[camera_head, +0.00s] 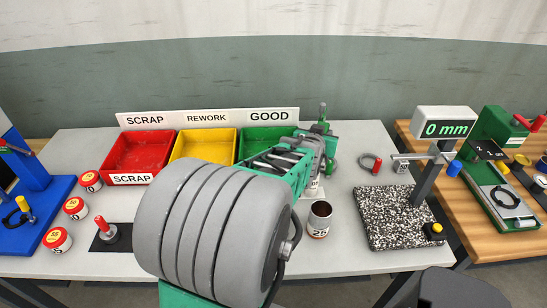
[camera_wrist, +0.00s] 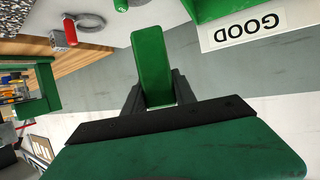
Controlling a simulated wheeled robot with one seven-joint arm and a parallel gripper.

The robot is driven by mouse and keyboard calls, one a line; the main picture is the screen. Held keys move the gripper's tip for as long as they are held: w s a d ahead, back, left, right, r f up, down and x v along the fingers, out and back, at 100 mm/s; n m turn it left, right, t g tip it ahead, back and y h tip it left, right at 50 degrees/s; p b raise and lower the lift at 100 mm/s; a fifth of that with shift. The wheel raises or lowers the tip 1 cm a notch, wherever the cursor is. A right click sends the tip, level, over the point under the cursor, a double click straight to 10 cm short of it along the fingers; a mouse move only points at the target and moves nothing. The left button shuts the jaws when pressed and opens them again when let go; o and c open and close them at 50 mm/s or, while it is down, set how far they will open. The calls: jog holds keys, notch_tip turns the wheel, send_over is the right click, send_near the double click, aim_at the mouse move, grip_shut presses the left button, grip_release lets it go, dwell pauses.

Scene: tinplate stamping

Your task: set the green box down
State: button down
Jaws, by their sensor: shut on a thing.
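A long green box (camera_wrist: 152,60) is held between the two dark fingers of my gripper (camera_wrist: 158,95) in the wrist view. In the head view my gripper (camera_head: 318,148) is at the back of the table, just right of the green bin (camera_head: 262,136) marked GOOD. The arm hides part of that bin, and I cannot pick the box out clearly from my gripper there. The green bin also shows at the top right of the wrist view (camera_wrist: 210,9). I cannot tell whether the box touches the table.
A red bin (camera_head: 135,152) and a yellow bin (camera_head: 198,146) stand left of the green one. A tin (camera_head: 319,220) stands in front of my gripper. A red-handled ring (camera_head: 367,158) and a height gauge on a speckled slab (camera_head: 390,222) are to the right.

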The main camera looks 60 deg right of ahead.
jog(key=w+f+p, duration=0.1)
jog(key=w+f, duration=0.3)
jog(key=w+d+f+p, duration=0.1)
jog(key=w+f, duration=0.3)
jog(key=w, duration=0.1)
jog(key=w+f+p, duration=0.1)
jog(key=w+f, duration=0.3)
jog(key=shift+w+d+f, duration=0.25)
jog(key=shift+w+f, duration=0.1)
jog(key=shift+f, duration=0.25)
jog(key=c, duration=1)
grip_release()
jog(key=shift+r, duration=0.2)
